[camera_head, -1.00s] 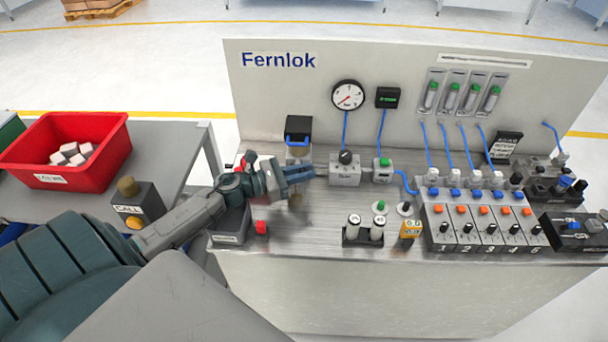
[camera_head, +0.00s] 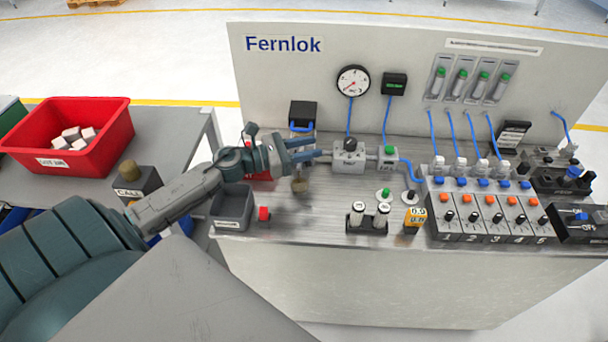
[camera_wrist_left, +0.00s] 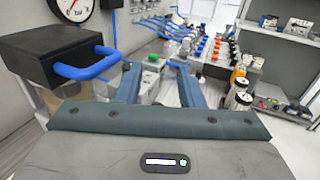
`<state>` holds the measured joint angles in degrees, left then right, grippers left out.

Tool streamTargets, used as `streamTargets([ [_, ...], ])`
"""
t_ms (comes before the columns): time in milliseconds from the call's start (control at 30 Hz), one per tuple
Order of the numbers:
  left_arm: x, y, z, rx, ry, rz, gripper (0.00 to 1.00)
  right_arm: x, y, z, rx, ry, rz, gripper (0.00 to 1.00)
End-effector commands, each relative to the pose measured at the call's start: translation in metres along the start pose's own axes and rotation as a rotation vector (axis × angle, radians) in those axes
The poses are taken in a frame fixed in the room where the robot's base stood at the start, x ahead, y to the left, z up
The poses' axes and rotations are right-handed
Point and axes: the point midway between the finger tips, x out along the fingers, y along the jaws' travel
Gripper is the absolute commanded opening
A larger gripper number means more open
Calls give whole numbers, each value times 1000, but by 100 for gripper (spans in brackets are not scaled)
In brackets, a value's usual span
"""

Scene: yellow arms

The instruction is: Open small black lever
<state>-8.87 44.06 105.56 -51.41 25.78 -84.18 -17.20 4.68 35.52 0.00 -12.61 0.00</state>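A small black lever or knob (camera_head: 350,145) sits on top of a grey valve block (camera_head: 348,162) on the bench, below the round gauge. Black knobs also show on the numbered units at the right, so I cannot be sure which is the lever named. My left gripper (camera_head: 314,152) is just left of the valve block, its blue fingers pointing at it. In the left wrist view the two fingers (camera_wrist_left: 157,82) are apart with nothing held between them, and light fittings show beyond the gap. The lever is not clear in that view. My right gripper is not in view.
A black box with a blue handle (camera_wrist_left: 55,55) stands close left of the fingers in the wrist view. Numbered units (camera_head: 487,215) fill the right of the bench. Two white cylinders in a black holder (camera_head: 367,218) and a grey bin (camera_head: 233,207) stand toward the front.

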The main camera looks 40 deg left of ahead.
Motion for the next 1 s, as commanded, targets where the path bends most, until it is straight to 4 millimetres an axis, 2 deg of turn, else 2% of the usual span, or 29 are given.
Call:
streamTargets([
  [33, -5, -11, -4, 1, 4, -4, 35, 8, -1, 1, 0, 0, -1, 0],
  [333, -28, -76, 2, -1, 4, -4, 35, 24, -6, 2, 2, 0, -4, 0],
  [600, -48, -127, 12, -5, 2, -1, 35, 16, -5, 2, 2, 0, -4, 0],
  [800, -55, -146, 13, -3, 1, 1, 35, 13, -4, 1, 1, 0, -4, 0],
  [1000, -56, -150, 14, 0, 0, 1, 35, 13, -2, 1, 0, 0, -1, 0],
])
